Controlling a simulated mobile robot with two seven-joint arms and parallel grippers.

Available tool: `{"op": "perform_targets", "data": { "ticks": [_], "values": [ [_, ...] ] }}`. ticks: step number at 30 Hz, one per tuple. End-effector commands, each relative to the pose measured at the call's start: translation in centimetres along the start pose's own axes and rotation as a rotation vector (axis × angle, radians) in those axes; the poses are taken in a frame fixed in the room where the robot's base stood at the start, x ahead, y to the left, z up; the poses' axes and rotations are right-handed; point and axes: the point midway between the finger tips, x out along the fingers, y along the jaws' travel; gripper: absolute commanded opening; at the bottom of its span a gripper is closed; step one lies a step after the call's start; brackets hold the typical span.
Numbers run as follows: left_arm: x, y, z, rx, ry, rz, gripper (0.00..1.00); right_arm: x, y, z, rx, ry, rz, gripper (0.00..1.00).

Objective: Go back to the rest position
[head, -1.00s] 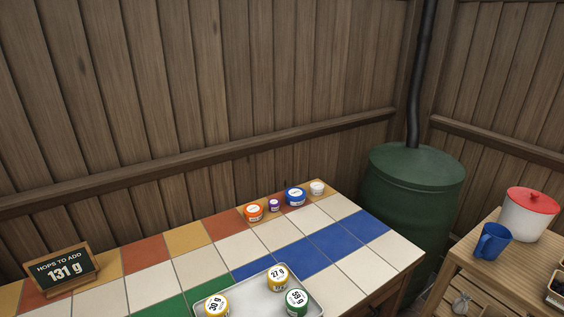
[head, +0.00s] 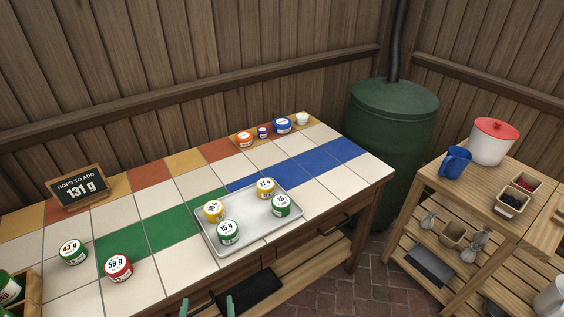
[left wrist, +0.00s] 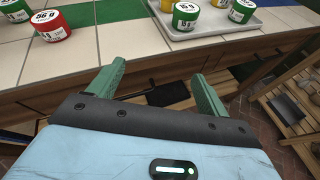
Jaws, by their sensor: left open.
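My left gripper (left wrist: 158,88) is open and empty in the left wrist view, its two green fingers apart in front of the table's front edge. Its fingertips also show at the bottom of the head view (head: 208,306). The right gripper is not in view. A metal tray (head: 250,228) on the tiled table holds several labelled tins: two yellow ones (head: 213,210) (head: 265,188) and two green ones (head: 228,232) (head: 281,206). A red 56 g tin (head: 118,268) and a green 43 g tin (head: 73,252) stand on the tiles to the left.
A sign (head: 77,188) reads "Hops to add 131 g". Small tins, including an orange one (head: 245,139), line the table's back edge. A green barrel (head: 392,140) stands in the corner. A wooden shelf unit at right holds a blue mug (head: 456,162) and a white pot (head: 493,145).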

Motion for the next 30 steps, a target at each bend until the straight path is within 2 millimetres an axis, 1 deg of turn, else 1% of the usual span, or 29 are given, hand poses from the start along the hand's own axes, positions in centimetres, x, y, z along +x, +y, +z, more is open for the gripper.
{"op": "perform_targets", "data": {
  "ticks": [1,5,14,15,20,23,26,29,30],
  "values": [
    [0.3,1.1,-0.4,0.035,-0.008,0.006,0.78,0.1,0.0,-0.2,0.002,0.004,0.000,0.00],
    [0.9,3.6,-1.1,0.112,-0.023,0.019,0.78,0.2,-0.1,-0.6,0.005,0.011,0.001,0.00],
    [2.3,9.6,-2.0,0.288,-0.059,0.050,0.78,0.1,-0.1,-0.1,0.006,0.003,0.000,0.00],
    [2.0,9.3,-2.9,0.215,-0.025,0.033,0.78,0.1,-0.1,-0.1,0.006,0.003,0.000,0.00],
    [1.6,9.8,-5.6,-0.021,0.071,-0.004,0.78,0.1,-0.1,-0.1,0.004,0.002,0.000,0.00],
    [1.1,10.1,-7.4,-0.191,0.140,-0.020,0.78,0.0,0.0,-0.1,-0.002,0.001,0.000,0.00],
    [0.5,10.4,-9.4,-0.393,0.219,-0.025,0.78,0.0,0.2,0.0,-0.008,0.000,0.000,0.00],
    [-0.6,10.9,-11.7,-0.650,0.314,-0.013,0.78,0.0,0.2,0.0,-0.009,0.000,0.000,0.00],
    [-1.1,11.2,-12.7,-0.766,0.355,-0.002,0.78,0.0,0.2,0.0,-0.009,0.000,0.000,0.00]
  ]
}}
